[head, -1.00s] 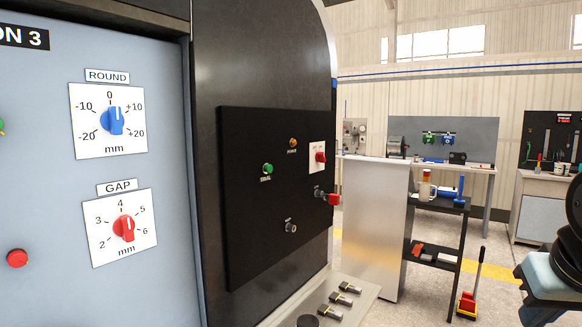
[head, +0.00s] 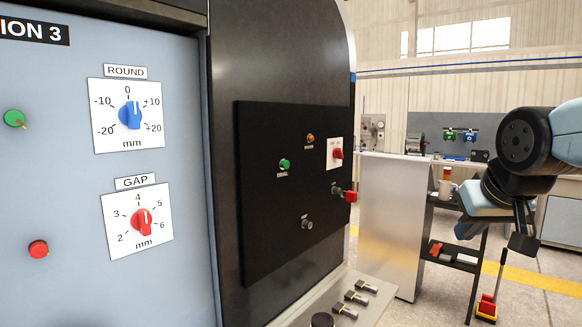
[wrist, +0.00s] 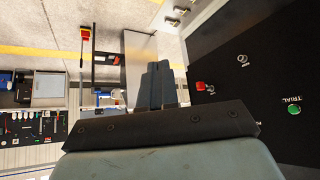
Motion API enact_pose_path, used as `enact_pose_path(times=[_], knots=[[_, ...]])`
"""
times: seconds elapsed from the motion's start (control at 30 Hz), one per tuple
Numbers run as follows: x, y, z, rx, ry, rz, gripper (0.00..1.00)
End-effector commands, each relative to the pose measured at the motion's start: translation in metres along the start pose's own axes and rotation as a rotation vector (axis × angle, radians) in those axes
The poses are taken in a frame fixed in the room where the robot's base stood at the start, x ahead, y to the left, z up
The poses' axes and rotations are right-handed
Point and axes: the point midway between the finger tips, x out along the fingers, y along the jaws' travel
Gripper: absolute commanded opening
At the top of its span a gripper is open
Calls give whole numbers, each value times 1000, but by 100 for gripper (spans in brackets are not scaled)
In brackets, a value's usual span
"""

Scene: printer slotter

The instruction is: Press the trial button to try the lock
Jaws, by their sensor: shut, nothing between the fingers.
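The trial button (head: 285,165) is a small round green button at the left of the black panel (head: 265,240). In the wrist view the green button (wrist: 294,109) is at the right edge, with the label TRIAL beside it. My gripper (head: 523,240) is at the right in the head view, well apart from the panel and pointing down. In the wrist view my gripper's fingers (wrist: 158,82) are shut together and empty, left of the button. A red-ended key-like part (head: 350,196) sticks out at the panel's right; it also shows in the wrist view (wrist: 204,87).
An orange lamp (head: 310,138), a red switch (head: 338,154) and a grey keyhole-like knob (head: 307,223) are on the panel. Blue and red dials are on the left wall. Several small keys lie on the ledge (head: 340,322) below. A metal cabinet (head: 390,225) and cart stand behind.

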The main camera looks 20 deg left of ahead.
Motion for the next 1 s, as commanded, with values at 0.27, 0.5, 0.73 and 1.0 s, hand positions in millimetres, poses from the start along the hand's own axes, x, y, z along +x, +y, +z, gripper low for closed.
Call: enact_pose_path(times=[0.27, 0.5, 0.73, 1.0], knots=[[35, -104, -109, -165, 147, -144, 0], [52, -191, -160, -257, 244, -243, 0], [55, -225, -174, -285, 280, -280, 0], [56, -226, -175, -286, 282, -281, 0]])
